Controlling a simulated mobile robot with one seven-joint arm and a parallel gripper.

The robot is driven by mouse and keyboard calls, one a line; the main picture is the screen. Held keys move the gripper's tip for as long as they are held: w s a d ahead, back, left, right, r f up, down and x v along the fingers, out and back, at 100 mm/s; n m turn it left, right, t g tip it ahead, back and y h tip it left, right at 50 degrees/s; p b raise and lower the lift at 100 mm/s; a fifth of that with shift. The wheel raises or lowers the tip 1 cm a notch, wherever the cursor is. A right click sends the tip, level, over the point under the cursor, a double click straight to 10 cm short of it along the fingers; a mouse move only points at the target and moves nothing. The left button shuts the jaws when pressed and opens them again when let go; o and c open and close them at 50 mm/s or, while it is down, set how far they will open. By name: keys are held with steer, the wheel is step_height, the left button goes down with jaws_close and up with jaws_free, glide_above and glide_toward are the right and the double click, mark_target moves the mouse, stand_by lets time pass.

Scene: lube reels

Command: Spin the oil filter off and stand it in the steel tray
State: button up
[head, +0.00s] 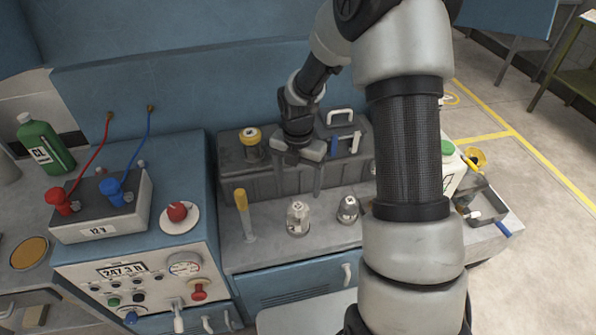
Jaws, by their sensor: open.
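A dark cylinder with a yellow top (252,144), which looks like the oil filter, stands upright at the left end of a long grey block (235,185). My gripper (298,190) is open and points down in front of the block, to the right of the cylinder and apart from it. Nothing shows between its two fingers. A grey metal tray (489,203), likely the steel tray, lies at the bench's right end. My arm crosses the view just left of it.
A yellow-handled tool (244,214) and two small metal-and-clear fittings, one left (298,219) and one right (347,209), stand before the block. A battery box (100,207) and control panel (140,285) fill the left. A green-capped white container (447,170) is partly hidden by my arm.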

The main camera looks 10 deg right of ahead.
mark_target(298, 207)
step_height(298, 207, down, 12)
steer(key=shift+f, duration=0.2)
steer(key=shift+c, duration=0.3)
steer(key=c, duration=1.3)
steer(key=n, duration=0.3)
steer(key=shift+r+n, duration=0.1)
steer(key=shift+n, duration=1)
steer(key=n+p, duration=0.2)
steer(key=n, duration=0.1)
steer(key=shift+f+n, duration=0.2)
steer(key=shift+n, duration=0.9)
steer(key=shift+r+p, duration=0.1)
steer(key=shift+p, duration=0.3)
